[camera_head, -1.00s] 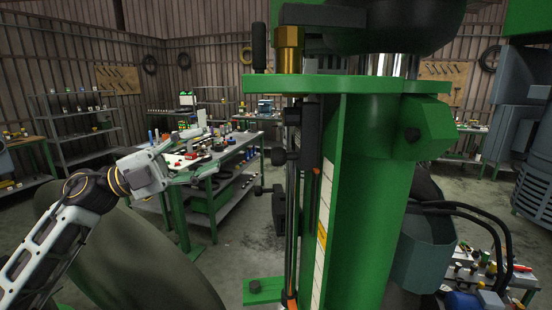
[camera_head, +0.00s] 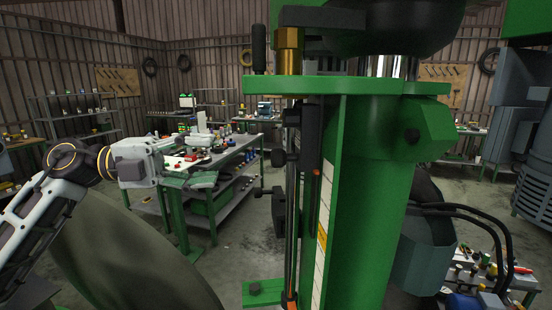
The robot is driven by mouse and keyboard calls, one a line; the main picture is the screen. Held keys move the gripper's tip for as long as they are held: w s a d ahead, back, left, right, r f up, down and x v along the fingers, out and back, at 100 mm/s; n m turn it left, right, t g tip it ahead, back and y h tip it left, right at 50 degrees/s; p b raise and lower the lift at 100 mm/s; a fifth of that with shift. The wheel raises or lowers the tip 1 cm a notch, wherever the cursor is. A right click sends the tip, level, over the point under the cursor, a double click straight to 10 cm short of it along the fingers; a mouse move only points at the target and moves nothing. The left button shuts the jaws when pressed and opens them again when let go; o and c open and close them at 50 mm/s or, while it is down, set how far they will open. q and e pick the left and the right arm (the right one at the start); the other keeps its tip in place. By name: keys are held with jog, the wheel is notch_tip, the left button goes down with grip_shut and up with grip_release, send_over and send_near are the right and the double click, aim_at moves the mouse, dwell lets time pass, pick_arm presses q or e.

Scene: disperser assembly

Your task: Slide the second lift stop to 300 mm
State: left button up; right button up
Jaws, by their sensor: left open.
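The green disperser column (camera_head: 365,200) stands in the middle right of the head view. A thin vertical rod (camera_head: 290,230) runs along its left side. My right gripper is not visible.
A workbench (camera_head: 232,150) with several small parts stands behind my left gripper. A green flange (camera_head: 345,85) overhangs the rod. Black hoses (camera_head: 495,225) and a cart with bottles are at the lower right. Open floor shows between bench and column.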

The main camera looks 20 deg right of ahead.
aim_at(276, 160)
pick_arm(q)
jog(key=p+x, duration=0.2)
jog(key=x, duration=1.1)
jog(key=shift+d, duration=0.25)
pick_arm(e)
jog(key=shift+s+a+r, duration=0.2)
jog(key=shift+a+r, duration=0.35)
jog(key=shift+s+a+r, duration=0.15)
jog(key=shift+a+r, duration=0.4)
pick_arm(q)
jog(key=c, duration=0.9)
grip_shut()
jog(key=shift+f, duration=0.1)
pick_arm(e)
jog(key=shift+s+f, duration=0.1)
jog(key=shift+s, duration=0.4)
